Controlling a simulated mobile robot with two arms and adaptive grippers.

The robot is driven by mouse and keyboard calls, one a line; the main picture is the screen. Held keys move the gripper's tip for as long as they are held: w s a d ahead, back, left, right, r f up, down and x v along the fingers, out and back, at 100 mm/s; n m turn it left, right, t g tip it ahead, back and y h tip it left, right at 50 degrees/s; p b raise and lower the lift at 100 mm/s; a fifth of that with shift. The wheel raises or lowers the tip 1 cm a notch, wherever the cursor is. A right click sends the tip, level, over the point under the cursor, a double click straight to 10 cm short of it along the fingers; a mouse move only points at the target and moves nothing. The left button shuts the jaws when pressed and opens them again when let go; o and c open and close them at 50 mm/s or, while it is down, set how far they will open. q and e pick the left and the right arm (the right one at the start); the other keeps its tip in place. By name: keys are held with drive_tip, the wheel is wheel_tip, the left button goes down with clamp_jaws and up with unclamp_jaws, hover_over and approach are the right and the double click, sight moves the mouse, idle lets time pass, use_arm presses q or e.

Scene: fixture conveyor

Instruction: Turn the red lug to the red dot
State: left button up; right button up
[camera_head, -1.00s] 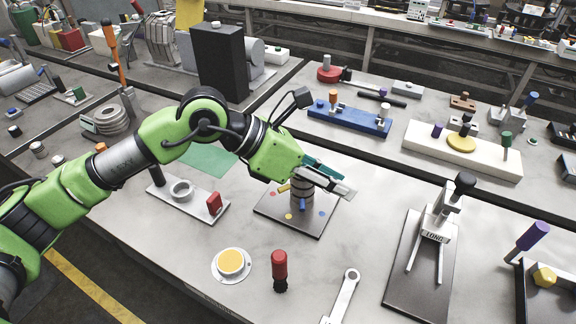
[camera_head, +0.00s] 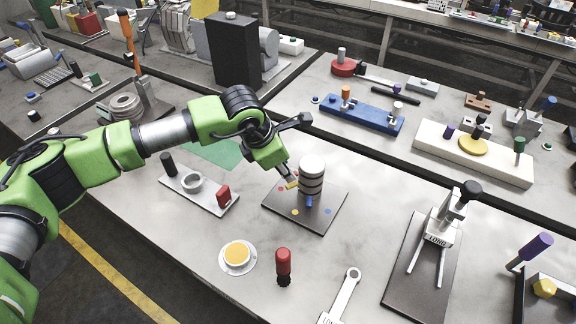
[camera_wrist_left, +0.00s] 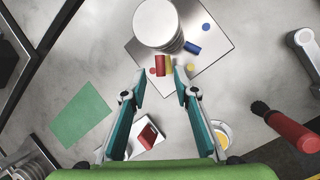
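A dark-and-silver ringed post (camera_head: 312,180) stands on a square plate (camera_head: 325,222). In the left wrist view the post's pale round top (camera_wrist_left: 157,22) is at the top. The red lug (camera_wrist_left: 160,65) points from it toward my gripper, beside the yellow lug (camera_wrist_left: 169,63); the blue lug (camera_wrist_left: 192,47) points right. The red dot (camera_wrist_left: 152,71) is just left of the red lug's end. My left gripper (camera_wrist_left: 160,86) is open; the red lug's end lies just beyond the gap between its fingertips. In the head view the red lug is not clearly seen.
A tray with a red block (camera_head: 223,197) and grey ring lies left of the plate. A cup on a saucer (camera_head: 237,257), a red-handled tool (camera_head: 283,264) and a wrench (camera_head: 344,296) lie in front. A clamp fixture (camera_head: 437,240) stands to the right.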

use_arm(q)
drive_tip(key=shift+p+x, duration=0.3)
drive_tip(key=shift+x, duration=1.25)
drive_tip(key=shift+c, duration=0.3)
clamp_jaws()
